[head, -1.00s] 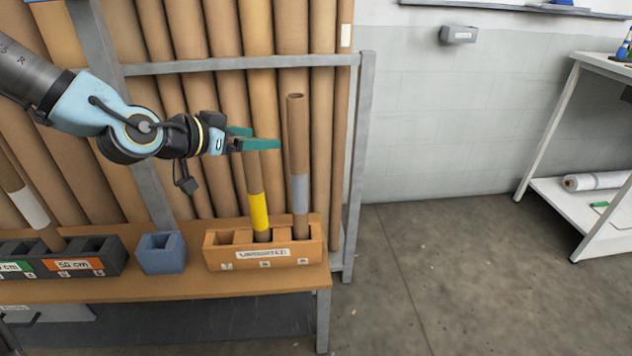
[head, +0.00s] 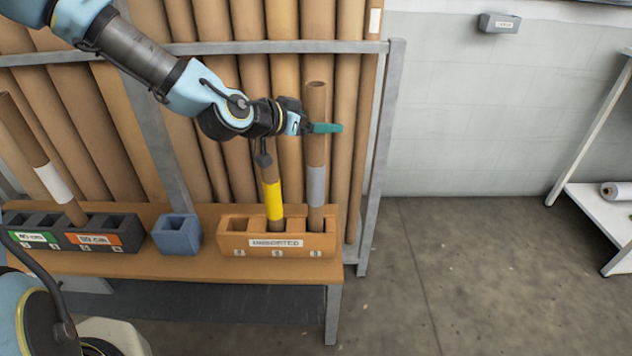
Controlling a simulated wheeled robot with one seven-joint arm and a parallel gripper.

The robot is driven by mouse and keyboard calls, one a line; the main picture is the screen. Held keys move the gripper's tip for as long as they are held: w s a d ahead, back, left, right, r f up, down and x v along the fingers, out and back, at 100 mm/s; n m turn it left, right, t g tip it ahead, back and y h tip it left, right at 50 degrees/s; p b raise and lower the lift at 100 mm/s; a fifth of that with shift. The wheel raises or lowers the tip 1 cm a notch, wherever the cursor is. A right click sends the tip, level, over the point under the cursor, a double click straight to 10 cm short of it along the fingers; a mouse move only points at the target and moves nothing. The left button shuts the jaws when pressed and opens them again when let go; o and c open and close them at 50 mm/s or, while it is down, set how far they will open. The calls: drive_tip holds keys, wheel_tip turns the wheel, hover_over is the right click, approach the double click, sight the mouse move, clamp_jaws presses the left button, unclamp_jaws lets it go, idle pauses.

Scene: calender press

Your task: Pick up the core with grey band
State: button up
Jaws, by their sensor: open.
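The core with grey band (head: 317,186) is a tall brown tube standing upright in the right slot of the orange-brown box (head: 232,242) labelled "UNSORTED". My gripper (head: 325,128) is at the upper part of this core, reaching in from the left. One teal finger crosses in front of the core; the other finger is mostly hidden, probably behind it. The jaws are open, and I cannot tell whether a finger touches the core.
A core with yellow band (head: 273,200) stands in the middle slot, close left of the grey-banded one. A blue-grey block (head: 177,235) and dark bins (head: 93,234) with a white-banded core (head: 52,182) are farther left. Large tubes lean behind a metal rail (head: 290,47).

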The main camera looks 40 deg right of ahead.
drive_tip(key=shift+x, duration=1.05)
clamp_jaws()
